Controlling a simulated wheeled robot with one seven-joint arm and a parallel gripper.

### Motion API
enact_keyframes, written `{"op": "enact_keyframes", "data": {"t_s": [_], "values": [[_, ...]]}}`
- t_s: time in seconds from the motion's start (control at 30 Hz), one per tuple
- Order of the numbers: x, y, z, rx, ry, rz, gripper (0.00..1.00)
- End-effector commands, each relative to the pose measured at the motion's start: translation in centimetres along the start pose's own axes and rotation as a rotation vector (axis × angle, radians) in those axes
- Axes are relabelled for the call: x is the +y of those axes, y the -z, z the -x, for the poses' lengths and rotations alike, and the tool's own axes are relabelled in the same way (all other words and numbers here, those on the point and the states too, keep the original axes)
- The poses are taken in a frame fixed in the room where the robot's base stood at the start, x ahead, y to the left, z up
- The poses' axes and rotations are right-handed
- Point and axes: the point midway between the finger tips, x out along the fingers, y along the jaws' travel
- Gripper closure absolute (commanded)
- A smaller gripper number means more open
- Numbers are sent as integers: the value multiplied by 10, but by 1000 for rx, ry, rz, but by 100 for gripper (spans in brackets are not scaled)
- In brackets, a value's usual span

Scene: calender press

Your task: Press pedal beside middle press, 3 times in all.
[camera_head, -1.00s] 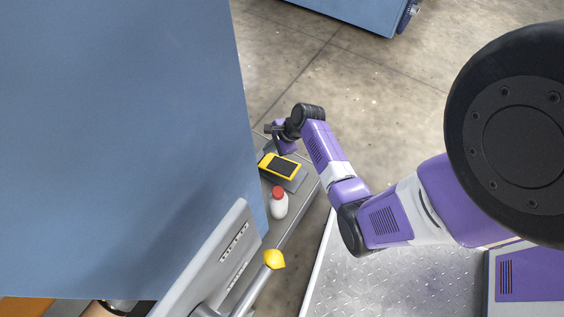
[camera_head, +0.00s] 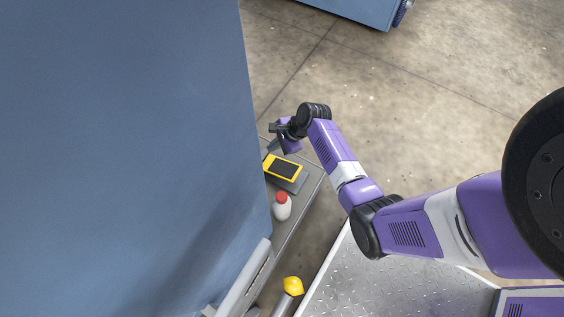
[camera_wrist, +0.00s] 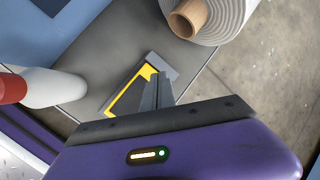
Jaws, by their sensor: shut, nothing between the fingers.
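The pedal (camera_head: 284,169) is a dark pad with a yellow rim on a grey base, lying on a grey ledge beside a large blue machine body (camera_head: 120,130). The pictures do not show whether this body is the middle press. In the wrist view the pedal (camera_wrist: 122,96) is partly hidden behind my fingers. My gripper (camera_head: 278,131) is at the far end of the pedal in the head view. In the wrist view my gripper (camera_wrist: 158,82) is shut and empty, its fingers overlapping the pedal. I cannot tell whether they touch it.
A white bottle (camera_head: 282,209) with a red cap stands on the ledge (camera_head: 297,216), near the pedal. A yellow knob (camera_head: 293,286) is lower down. A white roll (camera_wrist: 232,18) with a brown core lies beyond my fingers. The concrete floor (camera_head: 430,110) to the right is open.

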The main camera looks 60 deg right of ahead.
Motion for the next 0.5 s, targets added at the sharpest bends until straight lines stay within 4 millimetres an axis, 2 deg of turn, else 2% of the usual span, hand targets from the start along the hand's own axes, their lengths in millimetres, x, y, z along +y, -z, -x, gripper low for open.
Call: {"op": "enact_keyframes", "data": {"t_s": [0.27,0.5], "values": [[5,6,-8,0,0,-1,100],[18,18,-27,0,-1,-2,100]]}}
